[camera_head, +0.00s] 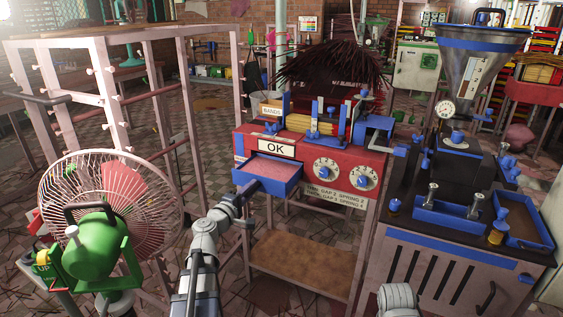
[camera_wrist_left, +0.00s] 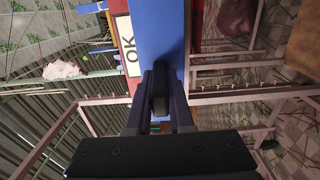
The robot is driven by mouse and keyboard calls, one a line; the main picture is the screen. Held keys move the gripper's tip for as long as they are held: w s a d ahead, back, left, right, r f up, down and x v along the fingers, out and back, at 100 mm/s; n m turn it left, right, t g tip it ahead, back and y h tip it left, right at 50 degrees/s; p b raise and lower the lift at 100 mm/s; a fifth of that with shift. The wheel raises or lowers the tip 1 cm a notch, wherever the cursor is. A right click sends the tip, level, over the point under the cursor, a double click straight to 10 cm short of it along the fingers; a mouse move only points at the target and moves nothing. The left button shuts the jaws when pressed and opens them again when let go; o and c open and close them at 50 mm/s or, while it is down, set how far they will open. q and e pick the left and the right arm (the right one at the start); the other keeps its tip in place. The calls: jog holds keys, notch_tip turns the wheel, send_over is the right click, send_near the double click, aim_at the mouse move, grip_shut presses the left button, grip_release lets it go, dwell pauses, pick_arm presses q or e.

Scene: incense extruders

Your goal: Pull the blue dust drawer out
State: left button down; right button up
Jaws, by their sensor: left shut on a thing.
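The blue dust drawer (camera_head: 268,176) sticks out from the front of the red machine (camera_head: 310,162), under the OK sign (camera_head: 276,148). Its open top shows a pinkish powder-like layer inside. My left gripper (camera_head: 246,190) is at the drawer's front left side, shut on it. In the left wrist view the two dark fingers (camera_wrist_left: 160,95) close together in front of the blue drawer wall (camera_wrist_left: 158,30); the part between them is mostly hidden. Part of my right arm shows at the bottom edge in the head view, but its gripper does not.
A green fan (camera_head: 100,245) with a wire cage stands at the left, in front of a pink rack (camera_head: 105,90). A dark extruder cabinet (camera_head: 450,235) with a metal hopper (camera_head: 470,65) stands at the right. A brown shelf (camera_head: 302,262) lies below the drawer. The air before the drawer looks clear apart from my arm.

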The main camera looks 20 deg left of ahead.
pick_arm(q)
jog(key=shift+s, duration=2.55)
jog(key=shift+r, duration=0.15)
pick_arm(e)
jog(key=shift+r, duration=0.15)
